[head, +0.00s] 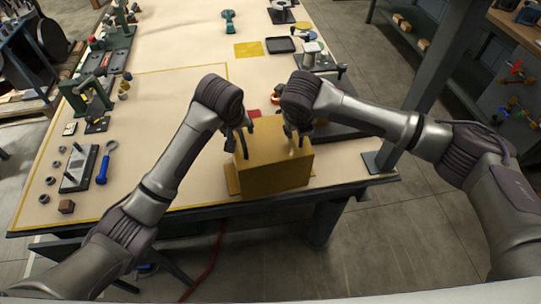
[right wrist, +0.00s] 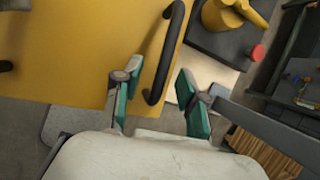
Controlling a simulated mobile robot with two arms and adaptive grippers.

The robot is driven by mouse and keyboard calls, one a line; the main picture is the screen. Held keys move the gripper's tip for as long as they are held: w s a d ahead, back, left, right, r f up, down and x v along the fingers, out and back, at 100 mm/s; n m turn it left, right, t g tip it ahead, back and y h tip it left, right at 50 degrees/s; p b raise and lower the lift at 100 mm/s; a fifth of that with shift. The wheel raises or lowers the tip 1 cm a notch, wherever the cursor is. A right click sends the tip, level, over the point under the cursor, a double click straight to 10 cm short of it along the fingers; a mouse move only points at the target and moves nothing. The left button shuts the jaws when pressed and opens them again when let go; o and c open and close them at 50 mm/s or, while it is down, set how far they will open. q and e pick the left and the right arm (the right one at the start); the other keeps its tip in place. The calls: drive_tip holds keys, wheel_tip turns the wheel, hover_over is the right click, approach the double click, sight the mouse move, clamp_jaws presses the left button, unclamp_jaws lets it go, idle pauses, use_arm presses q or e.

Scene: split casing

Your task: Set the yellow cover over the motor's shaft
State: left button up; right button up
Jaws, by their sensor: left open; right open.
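The yellow cover (head: 278,170) is a box standing at the table's front edge, between my two arms. It fills the upper left of the right wrist view (right wrist: 75,50). A black bar handle (right wrist: 165,55) runs along its right side. My right gripper (right wrist: 157,95) is open, its green-padded fingers on either side of the handle's near end. My left gripper (head: 240,143) is open at the cover's left side, by a dark handle. Contact there is unclear. The motor and its shaft cannot be clearly made out; my right arm hides part of that area.
A yellow part with a red knob (right wrist: 257,52) sits on a dark plate right of the cover. The table (head: 170,110) is clear in the middle left. A post stands at right.

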use_arm(q)
drive_tip(key=shift+w+f, duration=0.15)
drive_tip(key=shift+f, duration=0.25)
use_arm(e)
drive_tip(key=shift+w+f, duration=0.15)
drive_tip(key=shift+f, duration=0.25)
use_arm(q)
clamp_jaws()
use_arm(e)
clamp_jaws()
use_arm(q)
drive_tip(key=shift+r, duration=0.15)
use_arm(e)
drive_tip(key=shift+r, duration=0.15)
